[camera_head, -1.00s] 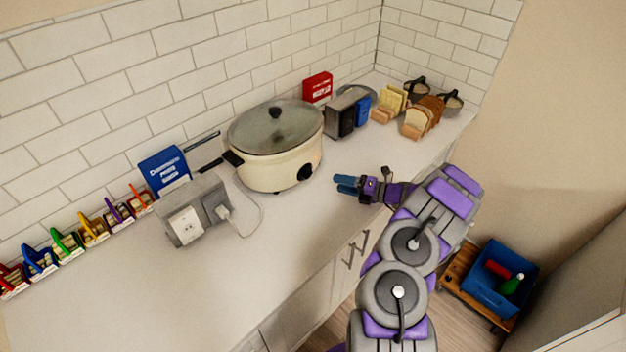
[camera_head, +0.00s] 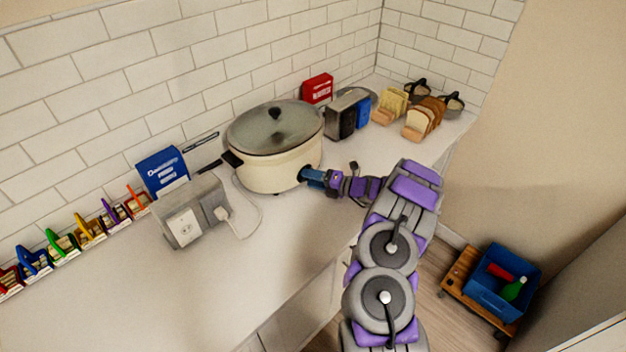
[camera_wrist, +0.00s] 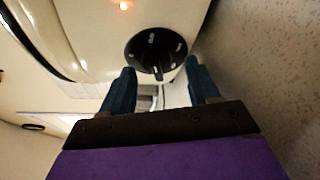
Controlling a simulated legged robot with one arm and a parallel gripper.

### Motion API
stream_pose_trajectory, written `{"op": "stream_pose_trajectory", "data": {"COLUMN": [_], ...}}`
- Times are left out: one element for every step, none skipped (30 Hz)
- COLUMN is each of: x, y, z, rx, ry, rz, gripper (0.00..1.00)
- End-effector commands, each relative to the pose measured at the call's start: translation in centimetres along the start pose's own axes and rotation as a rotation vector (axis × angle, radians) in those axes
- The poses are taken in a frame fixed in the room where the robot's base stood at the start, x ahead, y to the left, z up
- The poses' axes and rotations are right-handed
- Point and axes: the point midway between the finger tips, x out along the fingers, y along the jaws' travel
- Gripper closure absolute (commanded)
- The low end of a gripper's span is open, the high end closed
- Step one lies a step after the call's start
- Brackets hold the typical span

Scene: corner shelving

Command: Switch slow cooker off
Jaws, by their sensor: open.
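The cream slow cooker (camera_head: 268,172) stands on the counter with its dark glass lid (camera_head: 275,127) on. Its black round knob (camera_wrist: 156,53) shows in the wrist view with small white markings and a raised grip. A small orange light (camera_wrist: 124,5) glows on the body near the knob. My gripper (camera_head: 304,175) is at the cooker's front right, at the knob, which it hides in the head view. In the wrist view its two blue fingers (camera_wrist: 158,72) are apart, one on each side of the knob's lower part. I cannot tell whether they touch it.
A grey outlet box (camera_head: 190,210) with a plugged-in white cord stands left of the cooker. A toaster (camera_head: 347,115) and bread slices (camera_head: 425,118) stand to the right. Small colored clip racks (camera_head: 90,226) line the wall at left. The front counter is clear.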

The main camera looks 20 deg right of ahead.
Motion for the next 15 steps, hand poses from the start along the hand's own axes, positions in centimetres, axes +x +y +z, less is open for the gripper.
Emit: {"op": "stream_pose_trajectory", "data": {"x": [-0.01, -0.01, -0.01, -0.01, -0.01, -0.01, -0.01, -0.01, -0.01, -0.01, -0.01, -0.01, -0.01, -0.01, -0.01], "y": [-0.01, -0.01, -0.01, -0.01, -0.01, -0.01, 0.0, 0.0, -0.01, -0.02, -0.03, -0.05, -0.06, -0.08, -0.1], "z": [0.0, 0.0, 0.0, 0.0, 0.0, 0.0, 0.01, 0.0, 0.0, 0.0, 0.0, 0.0, 0.0, 0.0, 0.0], "rx": [0.0, 0.0, 0.0, 0.0, 0.0, 0.0, 0.0, 0.0, 0.0, 0.0, 0.0, 0.0, 0.0, 0.0, 0.001], "ry": [0.0, 0.0, 0.0, 0.0, 0.0, 0.0, 0.0, 0.0, 0.0, 0.0, 0.0, 0.0, 0.0, 0.0, 0.0], "rz": [0.0, 0.0, 0.0, 0.0, 0.0, 0.0, 0.0, 0.0, 0.0, -0.001, -0.001, -0.001, -0.001, -0.001, -0.002], "gripper": [0.41, 0.44, 0.48, 0.51, 0.54, 0.57, 0.6, 0.63, 0.67, 0.7, 0.73, 0.77, 0.79, 0.82, 0.86]}}
